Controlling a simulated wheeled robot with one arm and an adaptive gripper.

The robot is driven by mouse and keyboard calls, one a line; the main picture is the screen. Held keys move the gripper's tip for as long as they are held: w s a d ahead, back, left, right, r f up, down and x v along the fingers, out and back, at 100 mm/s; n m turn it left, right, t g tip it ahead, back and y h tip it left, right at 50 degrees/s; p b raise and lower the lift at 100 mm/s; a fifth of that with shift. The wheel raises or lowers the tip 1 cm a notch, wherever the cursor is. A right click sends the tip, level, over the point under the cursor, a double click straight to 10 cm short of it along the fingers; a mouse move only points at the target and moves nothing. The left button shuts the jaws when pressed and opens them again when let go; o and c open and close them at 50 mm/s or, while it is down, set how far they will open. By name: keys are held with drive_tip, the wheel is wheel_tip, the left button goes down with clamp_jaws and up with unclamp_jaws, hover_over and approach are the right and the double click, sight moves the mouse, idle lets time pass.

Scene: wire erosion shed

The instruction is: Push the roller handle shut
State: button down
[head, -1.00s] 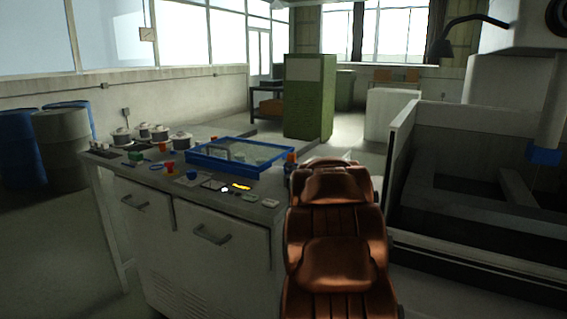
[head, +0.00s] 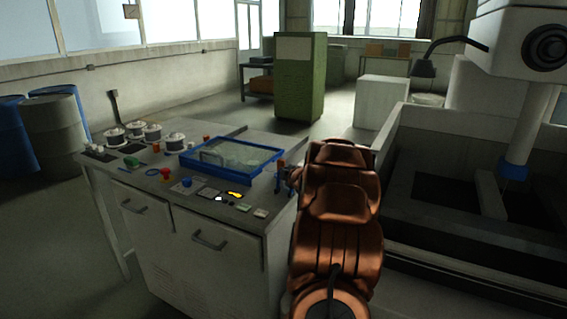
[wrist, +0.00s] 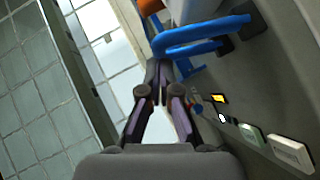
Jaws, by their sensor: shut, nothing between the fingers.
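My gripper (wrist: 158,85) is shut and empty in the wrist view, its fingertips together. A blue bar-shaped part (wrist: 190,47) lies just beyond and to the right of the fingertips; whether they touch it I cannot tell. It may be the roller handle, but I cannot be sure. An orange part (wrist: 150,7) shows above it. In the head view, a small orange and blue fitting (head: 281,166) stands at the bench's right end, close to my arm. My copper arm hides much of that end, and the gripper itself is not clear there.
The bench (head: 190,222) carries a blue-rimmed tray (head: 235,178), several white spools (head: 146,131) and small loose parts. A white machine with an open tank (head: 440,200) stands close on the right. A green cabinet (head: 300,80) is behind. Drums (head: 52,125) stand at left.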

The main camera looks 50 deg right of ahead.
drive_tip(key=shift+w+d+m+y+p, duration=0.2)
drive_tip(key=shift+d+p, duration=0.55)
drive_tip(key=shift+p, duration=0.7)
drive_tip(key=shift+w+d+m+y+p, duration=0.15)
drive_tip(key=shift+d+p, duration=0.55)
drive_tip(key=shift+p, duration=0.7)
drive_tip(key=shift+s+d, duration=0.1)
drive_tip(key=shift+a+r, duration=0.25)
drive_tip(key=s+a+r+b, duration=0.2)
drive_tip(key=s+a+r, duration=0.4)
drive_tip(key=s+r, duration=0.1)
drive_tip(key=shift+s, duration=0.75)
